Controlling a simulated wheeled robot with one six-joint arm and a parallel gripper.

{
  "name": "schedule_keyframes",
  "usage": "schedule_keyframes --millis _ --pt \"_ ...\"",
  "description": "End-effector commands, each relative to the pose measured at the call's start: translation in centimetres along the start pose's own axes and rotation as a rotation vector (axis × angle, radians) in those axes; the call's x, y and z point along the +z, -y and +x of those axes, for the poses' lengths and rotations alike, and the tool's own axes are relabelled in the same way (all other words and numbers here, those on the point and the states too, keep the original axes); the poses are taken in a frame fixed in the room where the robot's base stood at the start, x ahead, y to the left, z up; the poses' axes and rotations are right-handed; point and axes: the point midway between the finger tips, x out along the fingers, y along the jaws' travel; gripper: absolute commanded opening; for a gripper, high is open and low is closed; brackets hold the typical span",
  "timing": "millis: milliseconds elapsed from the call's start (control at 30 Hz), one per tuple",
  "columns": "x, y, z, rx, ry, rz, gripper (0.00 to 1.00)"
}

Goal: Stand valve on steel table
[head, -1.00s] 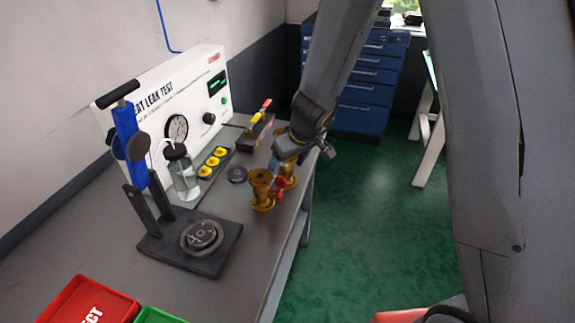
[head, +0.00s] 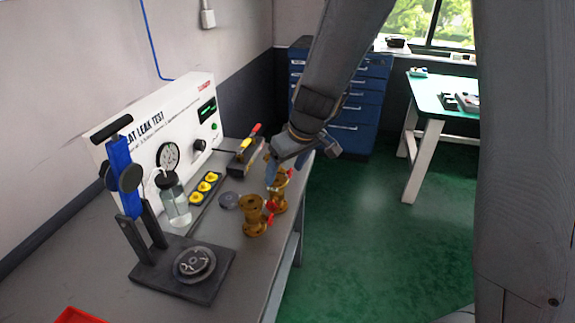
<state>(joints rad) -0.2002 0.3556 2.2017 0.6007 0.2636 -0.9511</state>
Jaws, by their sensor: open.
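Two brass valves stand upright near the right edge of the grey steel table (head: 215,300). The nearer valve (head: 254,218) has a flanged top and a red part at its right. The farther valve (head: 279,198) stands just behind it, also with red on it. My gripper (head: 273,172) is open at the top of the farther valve. The wrist and fingers hide part of that valve's upper end. I cannot tell whether the fingers touch it.
A black clamp stand with a blue column (head: 122,165) stands at the left front. A red bin (head: 75,316) shows at the bottom edge.

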Motion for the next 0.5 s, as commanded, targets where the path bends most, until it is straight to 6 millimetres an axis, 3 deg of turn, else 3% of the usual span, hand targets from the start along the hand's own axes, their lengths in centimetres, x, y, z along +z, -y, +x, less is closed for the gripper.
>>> schedule_keyframes --millis 333,433,500 --pt "0.8 -0.2 -1.8 0.002 0.011 0.020 0.71" --pt "3.5 -0.7 -3.1 0.011 0.045 0.095 0.71" --pt "6.6 -1.0 -4.6 0.024 0.085 0.181 0.71"
